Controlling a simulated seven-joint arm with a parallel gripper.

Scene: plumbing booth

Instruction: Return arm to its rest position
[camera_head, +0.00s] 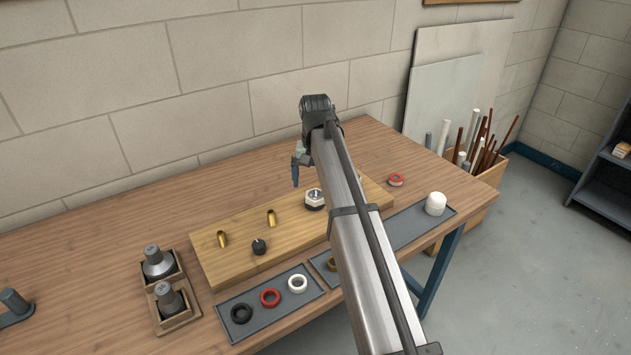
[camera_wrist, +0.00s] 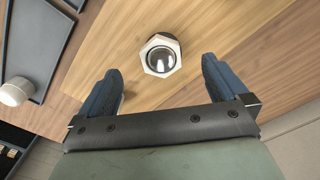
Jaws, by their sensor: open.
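My arm reaches across the middle of the workbench in the head view. My gripper (camera_wrist: 160,90) shows in the wrist view with its two blue fingers wide apart and nothing between them. In the head view only one blue fingertip (camera_head: 295,175) shows clearly beside the arm's end; the rest is hidden behind the arm. A hex-shaped metal fitting with a white rim (camera_head: 314,199) stands on the wooden board (camera_head: 225,262). In the wrist view the fitting (camera_wrist: 160,55) lies just ahead of the open fingers, apart from them.
Brass pieces (camera_head: 271,218) and a black knob (camera_head: 259,246) are on the board. A grey tray (camera_head: 262,328) holds black, red and white rings. A white cap (camera_head: 436,203) and a red ring (camera_head: 396,179) are at the right. Grey fittings (camera_head: 158,262) stand in wooden holders at left.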

